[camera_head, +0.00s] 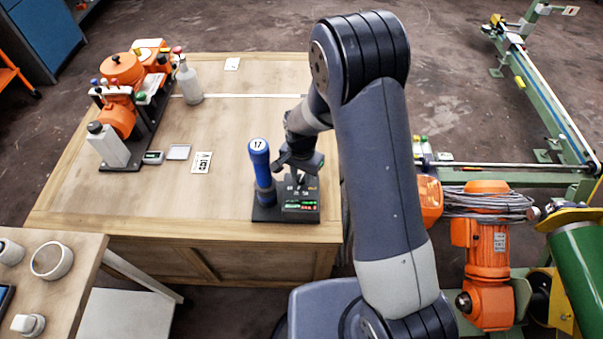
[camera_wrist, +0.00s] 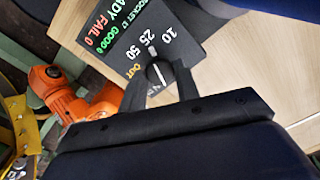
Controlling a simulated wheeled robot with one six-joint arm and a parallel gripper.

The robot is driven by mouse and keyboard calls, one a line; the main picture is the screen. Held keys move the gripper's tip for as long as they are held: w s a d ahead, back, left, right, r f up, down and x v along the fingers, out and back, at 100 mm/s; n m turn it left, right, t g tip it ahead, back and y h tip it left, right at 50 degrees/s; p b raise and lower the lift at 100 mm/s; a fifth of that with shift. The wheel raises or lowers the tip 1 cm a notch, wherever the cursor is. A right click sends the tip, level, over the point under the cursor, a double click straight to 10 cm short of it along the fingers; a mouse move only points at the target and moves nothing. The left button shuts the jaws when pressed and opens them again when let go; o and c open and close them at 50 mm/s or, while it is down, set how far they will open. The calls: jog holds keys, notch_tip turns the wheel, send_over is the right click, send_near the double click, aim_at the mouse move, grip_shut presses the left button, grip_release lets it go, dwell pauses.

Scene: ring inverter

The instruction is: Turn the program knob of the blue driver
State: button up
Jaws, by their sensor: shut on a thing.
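The blue driver (camera_head: 262,165) stands upright on a dark base on the wooden table, with a white cap marked 17. Beside it is its dark control box (camera_head: 302,207) with a small lit display. In the wrist view, the box's panel (camera_wrist: 122,48) shows green and red display text and a dial scale with 10, 25, 50 and OUT. The round dark program knob (camera_wrist: 158,71) carries a white line. My gripper (camera_wrist: 159,82) is shut on the knob, one finger on each side. The fingers and gripper body hide the lower part of the dial.
An orange machine (camera_head: 120,72), a white bottle (camera_head: 188,80) and a white canister (camera_head: 108,145) stand at the table's left. A printed card (camera_head: 202,162) lies left of the driver. An orange motor (camera_head: 488,240) and a green frame are to the right.

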jog(key=shift+n, duration=0.3)
jog(key=n+b, duration=0.2)
jog(key=shift+f+n, duration=0.15)
jog(key=shift+n, duration=0.25)
jog(key=n+b, duration=0.2)
jog(key=n, duration=0.2)
jog(key=shift+n, duration=0.3)
jog(key=n+b, duration=0.2)
jog(key=n, duration=0.2)
jog(key=shift+n+b, duration=0.3)
jog(key=shift+n, duration=1.7)
jog(key=o, duration=1)
jog(key=shift+c, duration=0.2)
